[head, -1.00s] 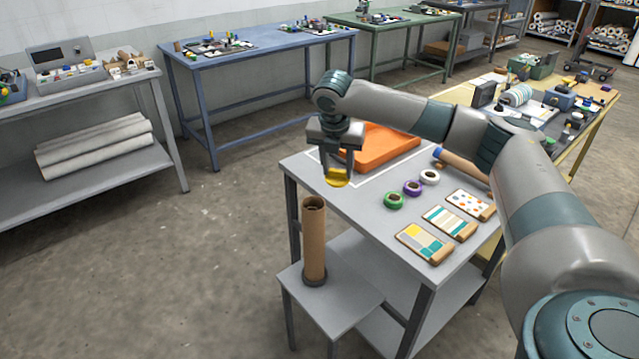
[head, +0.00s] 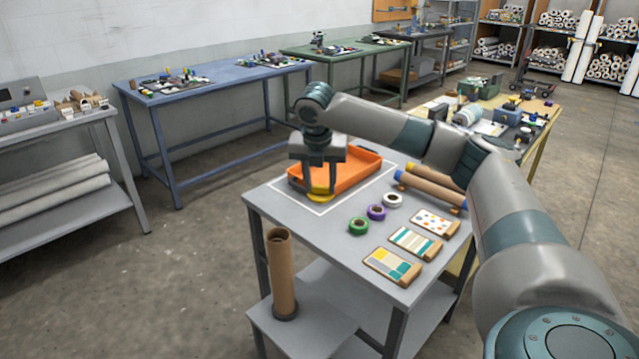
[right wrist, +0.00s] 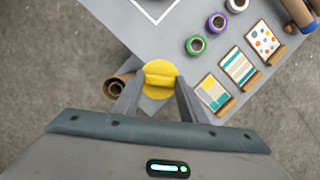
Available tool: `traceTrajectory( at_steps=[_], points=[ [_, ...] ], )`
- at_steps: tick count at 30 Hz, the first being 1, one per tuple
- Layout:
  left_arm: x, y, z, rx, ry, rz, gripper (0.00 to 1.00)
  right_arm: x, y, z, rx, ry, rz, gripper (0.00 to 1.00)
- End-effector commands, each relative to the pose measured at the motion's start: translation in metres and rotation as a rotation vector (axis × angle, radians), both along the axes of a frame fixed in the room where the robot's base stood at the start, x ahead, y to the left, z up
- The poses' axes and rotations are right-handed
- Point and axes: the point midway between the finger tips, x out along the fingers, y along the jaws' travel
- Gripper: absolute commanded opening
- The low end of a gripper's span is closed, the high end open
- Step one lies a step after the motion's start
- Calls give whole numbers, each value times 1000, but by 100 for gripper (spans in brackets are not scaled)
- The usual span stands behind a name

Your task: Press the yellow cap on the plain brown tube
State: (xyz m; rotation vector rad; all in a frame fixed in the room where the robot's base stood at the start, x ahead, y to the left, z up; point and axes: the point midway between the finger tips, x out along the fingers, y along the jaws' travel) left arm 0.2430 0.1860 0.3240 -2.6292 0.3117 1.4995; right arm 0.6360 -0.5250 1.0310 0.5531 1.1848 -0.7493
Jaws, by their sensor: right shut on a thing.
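My right gripper (head: 319,193) is shut on the yellow cap (head: 320,197), which it holds near the left edge of the grey table, in front of the orange tray. The cap also shows between the fingers in the right wrist view (right wrist: 160,80). In the right wrist view the tube (right wrist: 117,88) is partly hidden by a finger. My left gripper is in neither view.
The orange tray (head: 350,168) sits within a white outline on the table (head: 310,232). Green (head: 358,226), purple (head: 376,212) and white (head: 392,200) tape rolls, pattern cards (head: 393,265) and brown tubes with coloured ends (head: 432,187) lie to the right.

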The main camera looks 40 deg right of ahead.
Motion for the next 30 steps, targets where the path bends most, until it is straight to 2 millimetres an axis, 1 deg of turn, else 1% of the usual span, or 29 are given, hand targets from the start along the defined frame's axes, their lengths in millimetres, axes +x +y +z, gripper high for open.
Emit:
traceTrajectory(
  at_steps=[5,8,11,14,20,26,30],
  points=[
    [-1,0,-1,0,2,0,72,0,5,-1,0,0,-17,14],
    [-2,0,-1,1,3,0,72,0,13,-3,0,0,-52,14],
    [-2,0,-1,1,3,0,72,-1,26,-7,0,0,-114,14],
    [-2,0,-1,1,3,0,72,-3,44,-13,-1,1,-202,14],
    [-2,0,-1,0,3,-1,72,-11,88,-25,-2,1,-438,14],
    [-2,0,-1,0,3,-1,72,-25,132,-37,-1,2,-703,14],
    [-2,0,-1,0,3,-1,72,-38,162,-45,-2,3,-891,14]
  ],
)
